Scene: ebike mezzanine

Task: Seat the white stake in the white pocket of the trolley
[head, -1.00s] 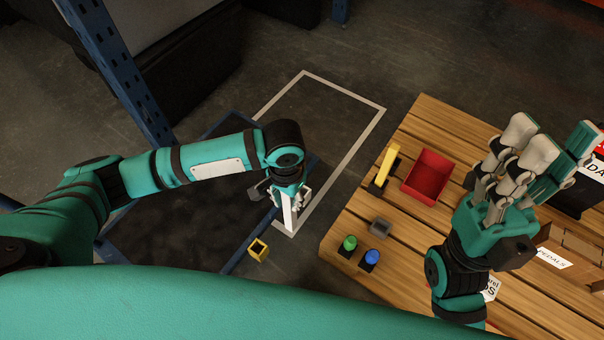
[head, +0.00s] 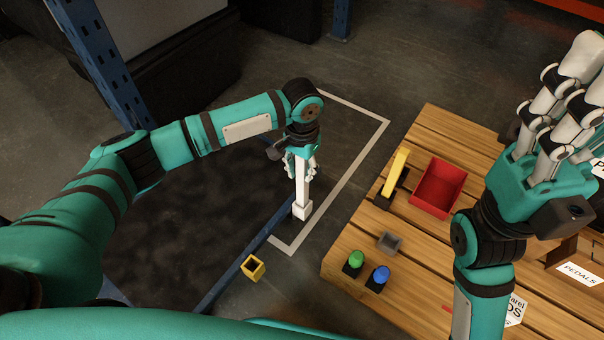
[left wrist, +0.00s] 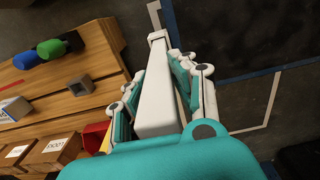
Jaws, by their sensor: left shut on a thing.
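The white stake (head: 302,190) is held upright in my left gripper (head: 301,170), which is shut on its upper part. The stake's lower end meets the white pocket (head: 301,211) on the edge of the trolley (head: 226,284). I cannot tell how deep it goes in. The left wrist view shows the stake (left wrist: 157,100) between the gripper's fingers, with the white pocket (left wrist: 157,35) at its far end. My right gripper (head: 565,100) is open and empty above the wooden table, at the right.
A yellow pocket (head: 253,268) sits on the trolley's near edge. The wooden table (head: 349,231) holds a yellow stake (head: 399,165), a red bin (head: 439,187), a grey holder (head: 390,243), and green (head: 356,258) and blue (head: 381,273) pieces. A blue post (head: 105,62) stands behind the left arm.

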